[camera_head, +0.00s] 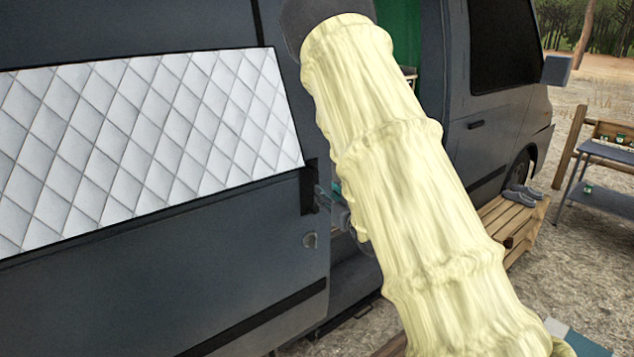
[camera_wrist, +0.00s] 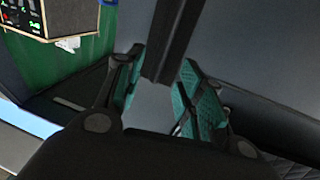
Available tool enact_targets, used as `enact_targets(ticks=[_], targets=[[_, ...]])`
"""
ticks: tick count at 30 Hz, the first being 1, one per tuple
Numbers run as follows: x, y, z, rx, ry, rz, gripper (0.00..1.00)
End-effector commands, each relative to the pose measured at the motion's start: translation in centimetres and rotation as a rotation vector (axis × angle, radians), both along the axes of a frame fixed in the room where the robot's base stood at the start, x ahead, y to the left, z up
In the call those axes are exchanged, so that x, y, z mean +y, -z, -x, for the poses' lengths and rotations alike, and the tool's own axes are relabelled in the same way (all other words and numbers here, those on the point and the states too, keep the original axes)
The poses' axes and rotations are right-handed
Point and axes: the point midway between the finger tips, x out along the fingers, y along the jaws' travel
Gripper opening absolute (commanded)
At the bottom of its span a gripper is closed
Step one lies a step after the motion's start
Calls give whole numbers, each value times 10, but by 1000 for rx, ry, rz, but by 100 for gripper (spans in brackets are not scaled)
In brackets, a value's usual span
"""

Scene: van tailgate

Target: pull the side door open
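The side door (camera_head: 130,260) is a dark grey panel with a white quilted pad (camera_head: 150,140) on it. A gap shows between its right edge and the van's front part, with green interior visible, so it stands partly open. A dark recess (camera_head: 309,192) with the handle is at its right edge. My gripper (camera_head: 328,198) is there, mostly hidden behind my pale-covered arm. In the wrist view, my gripper (camera_wrist: 160,80) has teal finger pads on either side of a dark bar (camera_wrist: 174,40), probably the handle. Whether both pads press on it is unclear.
A wooden slatted step (camera_head: 510,225) with grey shoes (camera_head: 520,196) stands beside the van at right. A small table or shelf (camera_head: 600,195) stands farther right. The gravel (camera_head: 570,275) between them is clear. A box with controls (camera_wrist: 50,18) shows inside the van.

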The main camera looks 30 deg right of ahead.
Motion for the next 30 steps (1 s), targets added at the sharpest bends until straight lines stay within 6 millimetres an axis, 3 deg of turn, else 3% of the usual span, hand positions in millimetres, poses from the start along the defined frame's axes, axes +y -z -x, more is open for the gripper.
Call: enact_targets(ticks=[9,15,28,30], targets=[[-5,-1,-52,1,-1,0,38],[-8,0,-72,2,-1,0,38],[-9,1,-80,2,1,-1,38],[-9,1,-80,2,1,-1,27]])
